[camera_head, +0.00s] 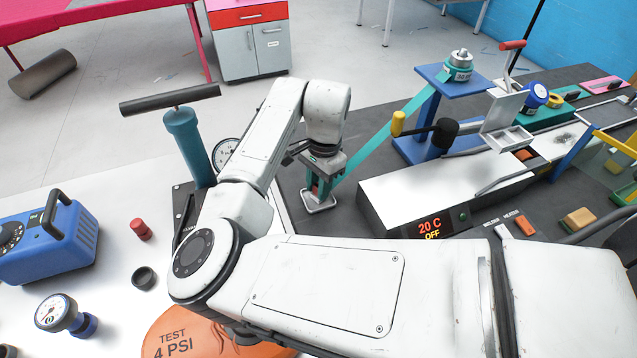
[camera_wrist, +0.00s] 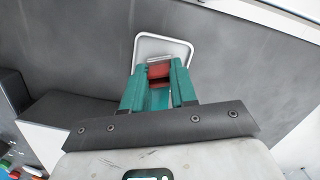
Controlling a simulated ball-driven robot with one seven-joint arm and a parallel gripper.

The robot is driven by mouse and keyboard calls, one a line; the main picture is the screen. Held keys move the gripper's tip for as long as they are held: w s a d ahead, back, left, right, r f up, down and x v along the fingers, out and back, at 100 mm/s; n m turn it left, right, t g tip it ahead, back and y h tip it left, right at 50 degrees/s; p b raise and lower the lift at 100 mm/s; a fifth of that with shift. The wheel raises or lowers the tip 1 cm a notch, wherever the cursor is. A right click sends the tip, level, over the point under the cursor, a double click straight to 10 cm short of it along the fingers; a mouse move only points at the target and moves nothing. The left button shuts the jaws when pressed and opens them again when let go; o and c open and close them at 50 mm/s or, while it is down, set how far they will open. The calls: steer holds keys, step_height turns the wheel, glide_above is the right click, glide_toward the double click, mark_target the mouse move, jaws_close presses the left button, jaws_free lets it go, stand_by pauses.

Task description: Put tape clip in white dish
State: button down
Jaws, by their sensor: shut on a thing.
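The white dish (camera_head: 321,207) is a small, shallow square tray on the dark mat. It also shows in the wrist view (camera_wrist: 186,46), beyond my fingertips. My gripper (camera_head: 317,188) points down over the dish, its teal fingers shut on the tape clip. In the wrist view the clip is a small red piece with a grey metal edge (camera_wrist: 159,71) between the fingertips (camera_wrist: 160,80). It lies within the dish's outline there. I cannot tell whether the clip touches the dish floor. The fingers hide part of the clip.
A white heater box (camera_head: 430,190) reading "20 C OFF" stands right of the dish. A teal strip (camera_head: 385,138) slants up to a blue stand (camera_head: 425,125). A teal pump (camera_head: 185,140) and round gauge (camera_head: 224,152) stand left. Dark mat shows around the dish.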

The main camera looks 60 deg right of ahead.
steer(key=shift+f, duration=0.15)
steer(key=c, duration=0.9)
jaws_free()
steer(key=r, duration=0.4)
steer(key=d+r, duration=0.1)
steer(key=r, duration=0.7)
steer(key=shift+s+d+r, duration=0.15)
steer(key=shift+d, duration=0.05)
